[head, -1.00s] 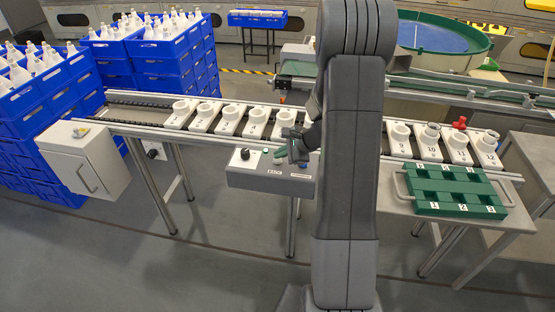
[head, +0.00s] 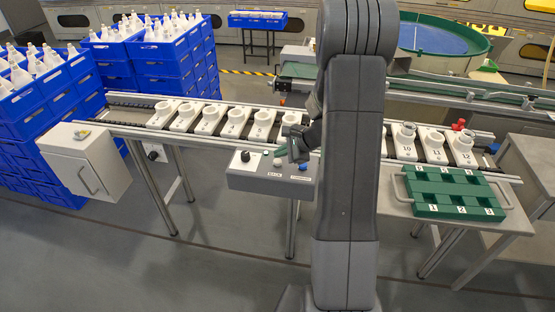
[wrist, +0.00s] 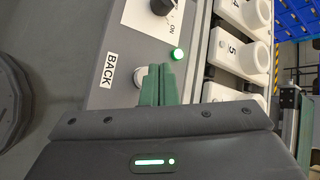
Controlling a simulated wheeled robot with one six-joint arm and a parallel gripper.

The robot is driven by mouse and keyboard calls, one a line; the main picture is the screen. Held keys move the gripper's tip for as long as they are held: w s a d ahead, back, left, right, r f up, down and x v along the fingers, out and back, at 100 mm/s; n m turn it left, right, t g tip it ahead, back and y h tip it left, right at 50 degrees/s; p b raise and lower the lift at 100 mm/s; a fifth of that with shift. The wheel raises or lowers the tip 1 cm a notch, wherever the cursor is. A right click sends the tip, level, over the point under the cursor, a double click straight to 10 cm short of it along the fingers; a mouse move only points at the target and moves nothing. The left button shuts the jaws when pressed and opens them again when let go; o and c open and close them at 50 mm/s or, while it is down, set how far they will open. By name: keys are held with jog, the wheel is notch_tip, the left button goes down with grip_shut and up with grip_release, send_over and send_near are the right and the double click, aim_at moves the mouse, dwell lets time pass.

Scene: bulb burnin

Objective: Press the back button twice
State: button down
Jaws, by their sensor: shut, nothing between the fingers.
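The grey control box (head: 240,180) stands at the front of the conveyor in the head view. In the wrist view, the white back button (wrist: 139,76) sits beside the BACK label (wrist: 110,70). The white button also shows in the head view (head: 277,162). My gripper (wrist: 159,70) is shut and empty, its green fingers together just right of the button in the wrist view. The fingers overlap the button's edge in the picture; I cannot tell whether they touch it. In the head view my gripper (head: 284,151) is over the box's back edge.
A lit green lamp (wrist: 177,54) and a black ON knob (wrist: 163,6) are on the same panel. A blue button (head: 303,167) is at the box's right. White numbered carriers (head: 235,118) line the conveyor behind. A green tray (head: 455,192) stands right.

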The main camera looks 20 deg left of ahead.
aim_at(281, 162)
jog(key=shift+r+p, duration=1.75)
jog(key=shift+r, duration=0.75)
